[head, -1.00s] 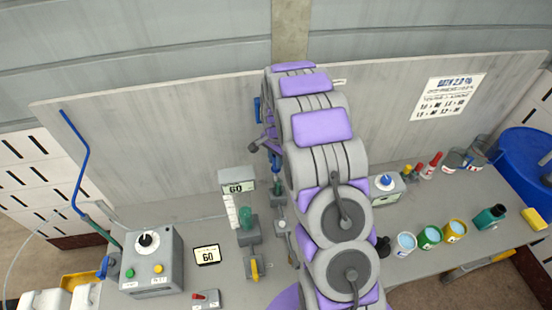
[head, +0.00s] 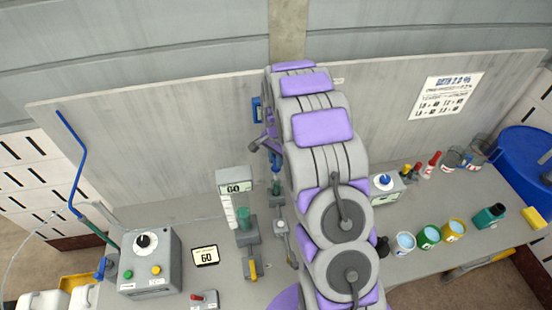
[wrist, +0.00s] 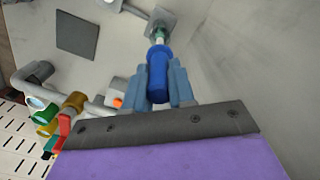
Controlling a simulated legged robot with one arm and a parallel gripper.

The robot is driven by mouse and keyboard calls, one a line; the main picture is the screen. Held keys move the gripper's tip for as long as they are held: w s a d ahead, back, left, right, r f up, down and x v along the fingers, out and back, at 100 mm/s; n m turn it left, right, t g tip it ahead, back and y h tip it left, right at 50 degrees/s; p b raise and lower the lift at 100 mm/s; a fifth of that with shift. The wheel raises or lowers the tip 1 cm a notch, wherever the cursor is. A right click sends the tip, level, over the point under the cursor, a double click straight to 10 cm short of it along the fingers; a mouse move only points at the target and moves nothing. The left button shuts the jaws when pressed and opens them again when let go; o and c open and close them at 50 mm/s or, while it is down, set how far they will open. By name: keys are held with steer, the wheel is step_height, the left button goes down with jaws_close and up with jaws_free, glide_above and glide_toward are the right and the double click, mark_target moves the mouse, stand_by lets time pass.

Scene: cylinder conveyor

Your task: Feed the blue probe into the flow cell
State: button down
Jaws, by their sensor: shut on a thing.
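The blue probe (wrist: 157,76) is held between the two blue-grey fingers of my gripper (wrist: 160,90) in the wrist view. Its pale tip end points at a grey square fitting with a short greenish neck, which looks like the flow cell (wrist: 161,20). The tip lines up with the neck; I cannot tell whether it is inside. In the head view the probe (head: 275,170) is upright just above the green-topped flow cell (head: 276,187). My arm hides part of my gripper there.
A grey control box (head: 149,262) stands at the left. Paint-like cups (head: 428,237) stand at the right. The grey back panel (head: 180,130) rises behind.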

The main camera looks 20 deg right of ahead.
mark_target(277, 170)
steer(key=shift+d, duration=0.35)
steer(key=shift+a, duration=0.1)
steer(key=shift+a+f, duration=0.2)
steer(key=shift+f, duration=0.05)
steer(key=shift+a+f, duration=0.1)
steer(key=shift+f, duration=0.25)
steer(key=shift+d+f+b, duration=0.25)
steer(key=shift+f+b, duration=0.2)
steer(key=shift+f, duration=0.4)
steer(key=shift+a+f+b, duration=0.1)
steer(key=shift+f+b, duration=0.35)
steer(key=shift+f, duration=1.1)
steer(key=shift+f, duration=0.1)
steer(key=shift+f+b, duration=0.4)
steer(key=shift+f, duration=0.35)
